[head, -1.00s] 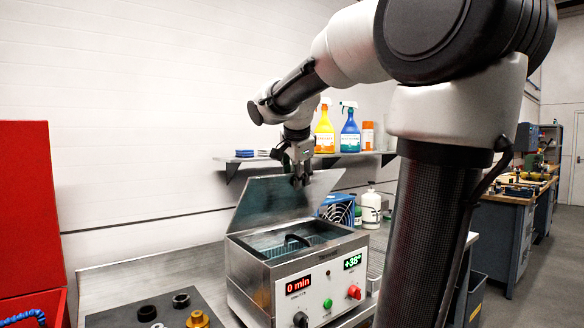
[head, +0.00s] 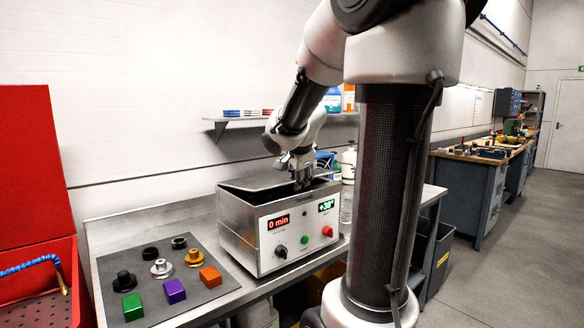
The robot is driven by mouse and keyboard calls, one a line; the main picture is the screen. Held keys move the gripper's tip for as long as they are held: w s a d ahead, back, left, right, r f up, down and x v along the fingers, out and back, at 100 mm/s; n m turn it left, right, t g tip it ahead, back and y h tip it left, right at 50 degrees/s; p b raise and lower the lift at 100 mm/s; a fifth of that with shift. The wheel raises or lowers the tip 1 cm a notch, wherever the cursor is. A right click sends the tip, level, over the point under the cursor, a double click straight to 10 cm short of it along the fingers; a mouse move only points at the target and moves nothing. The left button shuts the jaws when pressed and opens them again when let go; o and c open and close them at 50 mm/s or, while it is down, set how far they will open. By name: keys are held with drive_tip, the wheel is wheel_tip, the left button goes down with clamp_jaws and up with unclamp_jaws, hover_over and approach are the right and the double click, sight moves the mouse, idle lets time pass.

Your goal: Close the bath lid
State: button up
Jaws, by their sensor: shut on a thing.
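The bath (head: 285,235) is a steel box on the bench, with a red "0 min" display, a green display, a red knob, a black knob and a green button on its front. Its flat grey lid (head: 256,181) lies low over the top, close to level. A dark gap shows at the top near my gripper, and I cannot tell whether the lid touches the rim all round. My gripper (head: 302,184) points down at the right part of the lid and is shut on it. The fingertips are partly hidden by the bath's front edge.
A dark mat (head: 190,283) left of the bath holds several small parts and coloured blocks. A red cabinet (head: 38,165) stands at far left. A wall shelf (head: 240,118) with stacked items hangs behind. A bottle (head: 348,163) stands behind the bath, beside my arm.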

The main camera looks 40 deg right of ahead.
drive_tip(key=shift+s+f, duration=0.2)
drive_tip(key=shift+f, duration=0.25)
drive_tip(key=o, duration=0.8)
drive_tip(key=shift+c, duration=0.2)
drive_tip(key=shift+r, duration=0.1)
drive_tip(key=shift+s+a+r, duration=0.1)
drive_tip(key=shift+a+r, duration=0.1)
drive_tip(key=shift+r, duration=0.1)
drive_tip(key=v, duration=0.7)
drive_tip(key=shift+s, duration=0.1)
